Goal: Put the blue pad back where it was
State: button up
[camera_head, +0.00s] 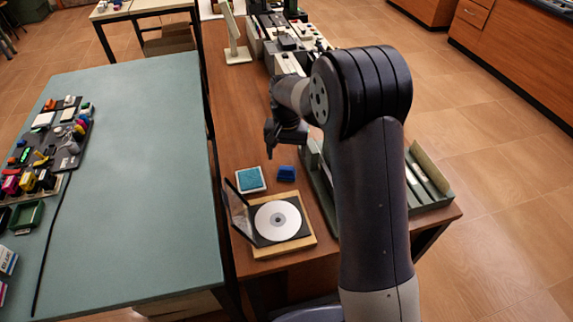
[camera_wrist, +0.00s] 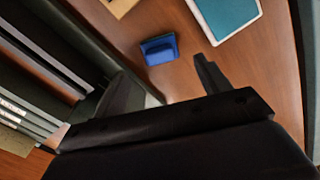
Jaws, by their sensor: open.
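A small dark-blue block-like pad (camera_head: 287,173) lies on the brown wooden table; it also shows in the wrist view (camera_wrist: 159,49). To its left in the head view is a teal square in a white-edged frame (camera_head: 249,180), seen at the top right of the wrist view (camera_wrist: 228,15). My gripper (camera_head: 270,148) is open and empty above the table, behind the teal square and blue pad in the head view. In the wrist view the gripper (camera_wrist: 165,78) has its fingers spread, with the blue pad ahead of the gap and apart from them.
An open disc case on a wooden base (camera_head: 283,246) lies in front of the pad. A green slotted rack (camera_head: 432,178) stands at right, partly hidden by my arm. Equipment (camera_head: 290,40) fills the table's back. A green-topped table (camera_head: 140,200) stands at left, mostly clear.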

aim_at(287, 168)
notch_tip(287, 168, up, 6)
jog(key=shift+f, duration=0.2)
dwell(1.3)
